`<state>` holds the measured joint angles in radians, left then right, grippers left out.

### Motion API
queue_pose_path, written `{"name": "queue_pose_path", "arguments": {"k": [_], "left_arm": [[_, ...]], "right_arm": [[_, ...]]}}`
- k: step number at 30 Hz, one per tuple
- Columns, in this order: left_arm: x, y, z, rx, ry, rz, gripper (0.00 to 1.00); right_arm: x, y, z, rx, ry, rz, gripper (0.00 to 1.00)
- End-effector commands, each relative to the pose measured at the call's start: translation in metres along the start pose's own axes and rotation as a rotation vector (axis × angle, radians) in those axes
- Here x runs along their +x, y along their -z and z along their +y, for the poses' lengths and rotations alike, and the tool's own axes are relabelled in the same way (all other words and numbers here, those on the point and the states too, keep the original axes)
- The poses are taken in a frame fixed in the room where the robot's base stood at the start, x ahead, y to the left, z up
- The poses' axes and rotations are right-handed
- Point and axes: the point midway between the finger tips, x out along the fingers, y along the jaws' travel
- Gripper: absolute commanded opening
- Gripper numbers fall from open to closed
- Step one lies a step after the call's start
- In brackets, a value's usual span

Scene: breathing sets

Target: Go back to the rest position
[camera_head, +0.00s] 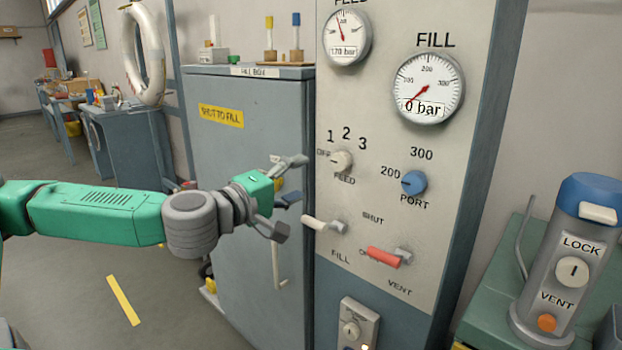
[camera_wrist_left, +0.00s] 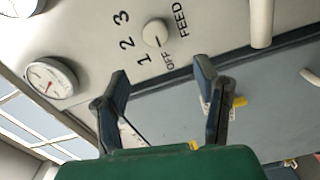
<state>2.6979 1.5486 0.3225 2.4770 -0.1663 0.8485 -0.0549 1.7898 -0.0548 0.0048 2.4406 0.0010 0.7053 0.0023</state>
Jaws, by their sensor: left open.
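My left arm reaches in from the left in the head view. Its gripper (camera_head: 290,198) is open and empty in front of the fill box, beside the panel's left edge. In the left wrist view the two fingers (camera_wrist_left: 165,95) stand apart with nothing between them. The white feed knob (camera_head: 342,161) is just right of the gripper in the head view; it also shows beyond the fingers in the left wrist view (camera_wrist_left: 155,33). The white fill lever (camera_head: 318,224) is close to the lower finger; I cannot tell whether they touch. My right gripper does not show.
The panel (camera_head: 380,60) carries a fill gauge (camera_head: 428,88) at 0 bar, a blue port knob (camera_head: 413,182) and a red vent lever (camera_head: 384,257). The fill box (camera_head: 240,165) is shut. A grey cylinder (camera_head: 568,262) stands on the right bench. Floor at left is clear.

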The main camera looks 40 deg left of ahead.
Motion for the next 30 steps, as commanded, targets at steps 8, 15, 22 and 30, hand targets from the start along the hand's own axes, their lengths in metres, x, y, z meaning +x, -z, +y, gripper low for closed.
{"name": "queue_pose_path", "arguments": {"k": [8, 15, 22, 30], "left_arm": [[0.0, -0.001, -0.001, 0.004, 0.004, -0.003, 0.56], [0.001, -0.049, -0.058, 0.164, 0.177, -0.143, 0.56], [-0.032, -0.119, -0.168, 0.419, 0.475, -0.406, 0.56], [-0.119, -0.172, -0.286, 0.707, 0.783, -0.742, 0.56]], "right_arm": [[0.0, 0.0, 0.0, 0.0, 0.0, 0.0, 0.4], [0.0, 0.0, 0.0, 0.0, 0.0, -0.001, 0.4], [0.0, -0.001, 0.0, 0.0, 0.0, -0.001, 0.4], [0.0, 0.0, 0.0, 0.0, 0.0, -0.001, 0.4]]}}
